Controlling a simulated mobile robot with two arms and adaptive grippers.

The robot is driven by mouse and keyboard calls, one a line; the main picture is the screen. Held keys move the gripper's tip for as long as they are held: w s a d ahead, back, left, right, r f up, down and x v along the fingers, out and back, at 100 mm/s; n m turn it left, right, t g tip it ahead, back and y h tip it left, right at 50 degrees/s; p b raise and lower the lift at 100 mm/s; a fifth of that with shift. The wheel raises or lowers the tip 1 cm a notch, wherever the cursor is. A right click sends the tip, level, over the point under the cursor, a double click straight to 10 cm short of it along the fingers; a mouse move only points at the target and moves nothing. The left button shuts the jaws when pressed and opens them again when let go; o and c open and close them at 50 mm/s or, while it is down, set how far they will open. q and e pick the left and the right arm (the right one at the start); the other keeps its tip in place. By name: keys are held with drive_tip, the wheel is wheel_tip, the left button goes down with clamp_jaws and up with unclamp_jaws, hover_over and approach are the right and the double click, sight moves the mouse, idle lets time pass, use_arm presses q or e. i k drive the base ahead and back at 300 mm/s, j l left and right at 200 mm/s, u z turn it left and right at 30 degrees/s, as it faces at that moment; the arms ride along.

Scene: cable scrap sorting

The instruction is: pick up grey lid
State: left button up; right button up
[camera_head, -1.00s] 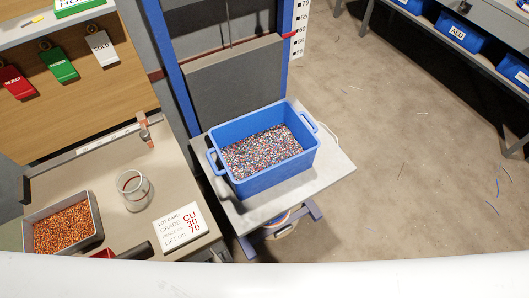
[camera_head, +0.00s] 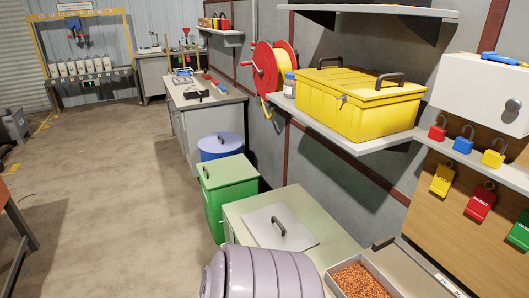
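The grey lid (camera_head: 264,238) is a flat, light grey square plate with a dark bar handle (camera_head: 279,226) across its middle. It lies on the pale green top of a low cabinet or bin (camera_head: 310,212) near the bottom middle of the head view. A rounded, ribbed grey-mauve shape at the bottom edge, which looks like a link of my own arm, stands close in front of it. Neither of my grippers shows in this view.
A green lidded bin (camera_head: 229,178) and a blue lidded drum (camera_head: 220,147) stand behind. A tray of copper granules (camera_head: 360,282) is at the lower right. A shelf (camera_head: 352,147) with a yellow box (camera_head: 357,103) overhangs on the right. The floor (camera_head: 110,190) at left is largely clear.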

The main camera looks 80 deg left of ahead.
sight(273, 226)
drive_tip(key=u, duration=2.55)
